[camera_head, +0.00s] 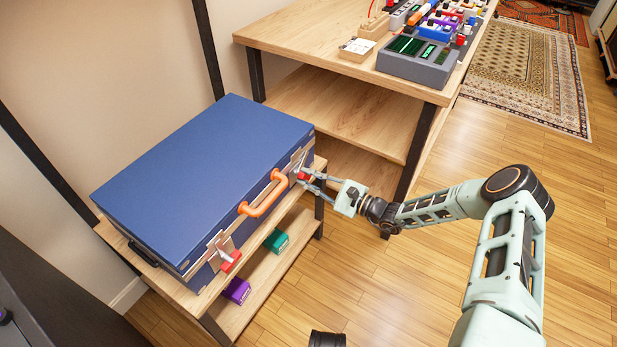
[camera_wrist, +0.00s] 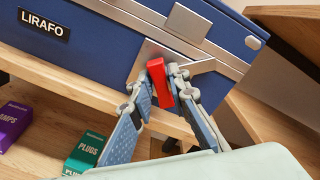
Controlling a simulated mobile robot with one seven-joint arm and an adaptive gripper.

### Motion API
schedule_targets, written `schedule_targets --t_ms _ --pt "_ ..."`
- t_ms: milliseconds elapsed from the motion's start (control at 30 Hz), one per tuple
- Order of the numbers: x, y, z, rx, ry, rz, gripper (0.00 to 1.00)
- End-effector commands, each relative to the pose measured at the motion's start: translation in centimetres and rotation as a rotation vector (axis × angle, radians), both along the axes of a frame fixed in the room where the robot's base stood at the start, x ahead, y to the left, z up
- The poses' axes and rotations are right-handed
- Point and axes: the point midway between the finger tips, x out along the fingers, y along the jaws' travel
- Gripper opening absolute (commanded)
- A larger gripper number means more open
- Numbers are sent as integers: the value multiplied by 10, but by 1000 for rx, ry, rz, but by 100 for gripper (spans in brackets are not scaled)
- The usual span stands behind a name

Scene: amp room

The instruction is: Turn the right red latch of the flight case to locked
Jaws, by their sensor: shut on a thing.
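The blue flight case (camera_head: 205,150) lies shut on a low wooden shelf unit, with an orange handle (camera_head: 263,195) on its front. The right red latch (camera_head: 302,176) is on the front near the right corner. In the wrist view this red latch (camera_wrist: 160,83) stands out from a metal plate (camera_wrist: 185,56), a little tilted from upright. My gripper (camera_head: 305,178) reaches it from the right; in the wrist view my gripper (camera_wrist: 163,90) has a finger on each side, shut on the latch. The left red latch (camera_head: 231,260) sticks out from the front at the left.
Green (camera_head: 277,241) and purple (camera_head: 237,290) boxes sit on the shelf below the case. A wooden table (camera_head: 330,30) with a grey device (camera_head: 415,58) and several small coloured units stands behind and right.

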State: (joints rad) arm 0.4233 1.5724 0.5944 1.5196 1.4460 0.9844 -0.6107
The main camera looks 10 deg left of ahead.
Motion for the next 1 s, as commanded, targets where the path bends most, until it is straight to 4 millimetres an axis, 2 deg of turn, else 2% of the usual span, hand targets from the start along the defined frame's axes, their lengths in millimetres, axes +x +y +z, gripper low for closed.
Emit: schedule_targets --t_ms 600,1000 --pt "-1 0 -3 -196 -533 -3 0" --pt "-1 -1 -4 -278 -756 -3 0"
